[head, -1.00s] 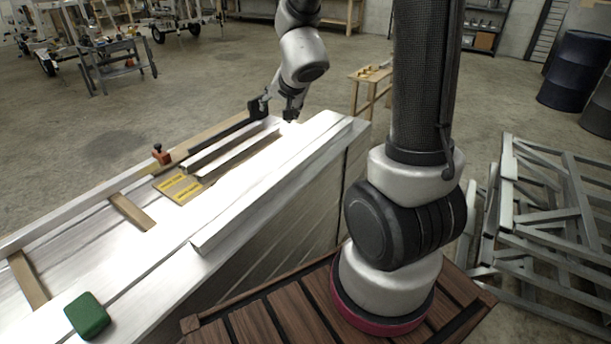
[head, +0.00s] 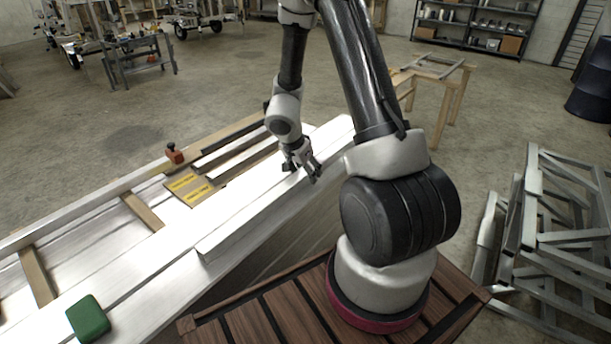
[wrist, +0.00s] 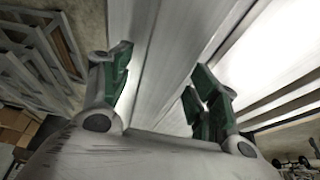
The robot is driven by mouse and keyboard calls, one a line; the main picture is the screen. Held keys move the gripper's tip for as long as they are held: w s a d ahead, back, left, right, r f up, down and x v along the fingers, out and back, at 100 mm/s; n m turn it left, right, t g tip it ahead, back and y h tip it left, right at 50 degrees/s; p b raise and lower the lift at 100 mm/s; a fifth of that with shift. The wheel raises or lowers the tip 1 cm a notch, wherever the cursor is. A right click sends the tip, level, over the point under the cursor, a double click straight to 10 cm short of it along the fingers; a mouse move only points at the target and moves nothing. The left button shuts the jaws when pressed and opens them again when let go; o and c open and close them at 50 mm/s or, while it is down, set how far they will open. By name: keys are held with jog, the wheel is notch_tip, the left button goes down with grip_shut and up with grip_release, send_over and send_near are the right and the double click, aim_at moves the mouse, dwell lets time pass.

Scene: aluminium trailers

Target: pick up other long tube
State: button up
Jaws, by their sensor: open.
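A long pale aluminium tube (head: 250,217) lies along the near edge of the white bench surface. My gripper (head: 303,172) is open and points down over this tube, toward its far end. In the wrist view my gripper (wrist: 162,85) has its two green-padded fingers apart, with long pale metal (wrist: 172,50) running lengthwise between and beyond them. I cannot tell whether the fingers touch it. Shorter metal pieces (head: 243,158) lie farther back on the bench, beyond the gripper.
Yellow labels (head: 190,186), a red clamp-like item (head: 174,153) and a green block (head: 88,318) are on the bench. Wooden strips (head: 143,211) cross it at left. A stack of metal frames (head: 560,240) stands at right. A wooden table (head: 440,75) stands behind.

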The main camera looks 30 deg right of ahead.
jog(key=shift+f, duration=0.15)
jog(key=shift+c, duration=0.2)
grip_shut()
jog(key=shift+d, duration=0.1)
jog(key=shift+w, duration=0.1)
